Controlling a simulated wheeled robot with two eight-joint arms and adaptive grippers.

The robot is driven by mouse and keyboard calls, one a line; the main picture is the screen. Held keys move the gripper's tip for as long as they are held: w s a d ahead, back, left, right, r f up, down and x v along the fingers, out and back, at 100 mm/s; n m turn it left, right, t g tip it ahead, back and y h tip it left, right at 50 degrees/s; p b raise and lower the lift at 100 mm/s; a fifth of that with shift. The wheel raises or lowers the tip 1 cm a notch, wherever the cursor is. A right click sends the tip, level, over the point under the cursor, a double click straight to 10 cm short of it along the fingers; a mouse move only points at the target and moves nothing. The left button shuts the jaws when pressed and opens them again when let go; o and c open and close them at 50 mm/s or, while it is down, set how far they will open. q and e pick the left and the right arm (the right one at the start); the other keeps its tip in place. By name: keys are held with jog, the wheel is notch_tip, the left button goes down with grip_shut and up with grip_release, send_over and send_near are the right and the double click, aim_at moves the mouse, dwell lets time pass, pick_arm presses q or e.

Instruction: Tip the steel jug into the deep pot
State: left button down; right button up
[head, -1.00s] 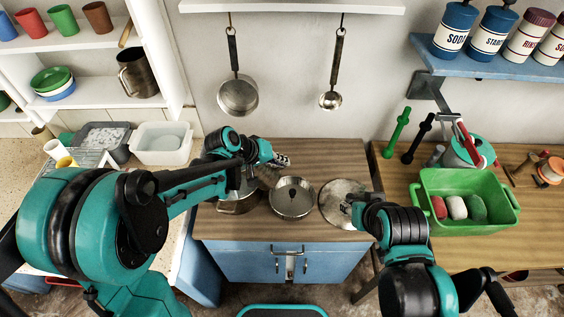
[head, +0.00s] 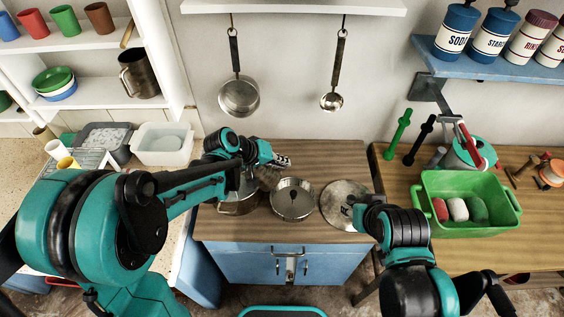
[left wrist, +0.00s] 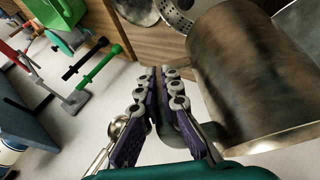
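The steel jug (left wrist: 240,75) is a large brownish metal cylinder lying tilted beside my fingers in the left wrist view. In the head view it is mostly hidden by my left gripper (head: 281,162). The left fingers are closed around what looks like the jug's dark handle, above the counter. The deep pot (head: 238,207) stands on the wooden counter below that gripper, partly covered by my arm. The jug's mouth and contents cannot be made out. My right gripper (head: 350,205) is over the round lid (head: 338,193); its fingers are too small to read.
A perforated steel pan (head: 292,200) stands between the pot and the lid. A pan (head: 239,97) and a ladle (head: 332,101) hang on the wall behind. A green basin (head: 465,222) stands on the right table. A similar metal jug (head: 138,73) is on the left shelf.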

pick_arm(q)
jog(key=shift+a+r+h+b, duration=0.55)
jog(key=shift+h+b, duration=0.15)
jog(key=shift+h, duration=0.2)
dwell(2.2)
jog(key=shift+a+r+n+h+b, duration=0.2)
jog(key=shift+a+h+b, duration=0.2)
jog(key=shift+b, duration=0.15)
jog(key=shift+a+r+n+h+b, duration=0.15)
jog(key=shift+a+n+h+b, duration=0.05)
jog(key=shift+a+h+b, duration=0.25)
dwell(2.7)
